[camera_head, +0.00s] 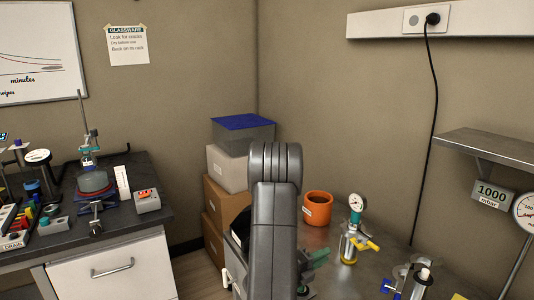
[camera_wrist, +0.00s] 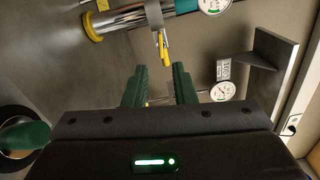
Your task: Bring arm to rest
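My arm (camera_head: 274,215) stands upright in the middle of the head view, its grey links bent at a rounded elbow near the top. My gripper (camera_wrist: 159,70) shows in the wrist view with its two green fingers apart and nothing held between them. Beyond the fingertips is a yellow lever (camera_wrist: 164,48) on a metal fitting, and I cannot tell how far off it is. In the head view most of the gripper is hidden behind the arm; only a bit of green shows at its right.
A steel bench holds an orange pot (camera_head: 317,209), a gauge fitting with a yellow handle (camera_head: 349,247) and clamps. A wall shelf (camera_head: 490,146) juts out at right. Stacked boxes (camera_head: 229,167) stand behind the arm. A dark-topped lab bench (camera_head: 130,217) is at left.

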